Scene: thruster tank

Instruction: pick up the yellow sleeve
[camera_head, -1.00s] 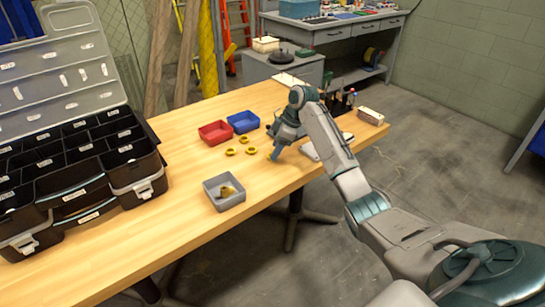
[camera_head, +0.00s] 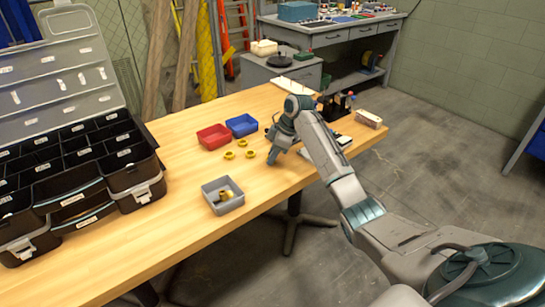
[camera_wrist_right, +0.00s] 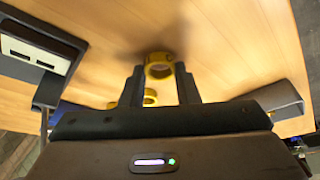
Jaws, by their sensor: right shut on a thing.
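My right gripper (camera_head: 272,160) is low over the wooden table, to the right of the loose yellow rings. In the right wrist view its two dark fingers (camera_wrist_right: 160,72) are on either side of a yellow sleeve (camera_wrist_right: 160,57), a short ring with an open middle, and are shut on it. Whether the sleeve touches the table is unclear. In the head view the hand hides most of this sleeve. Several similar yellow rings (camera_head: 250,154) lie on the table to its left; another ring (camera_wrist_right: 150,97) shows behind the fingers in the wrist view. My left gripper is not in view.
A red bin (camera_head: 213,137) and a blue bin (camera_head: 242,125) stand behind the rings. A grey bin (camera_head: 222,207) holding small parts is near the front edge. A large open dark organizer case (camera_head: 75,185) fills the left. The table's front middle is clear.

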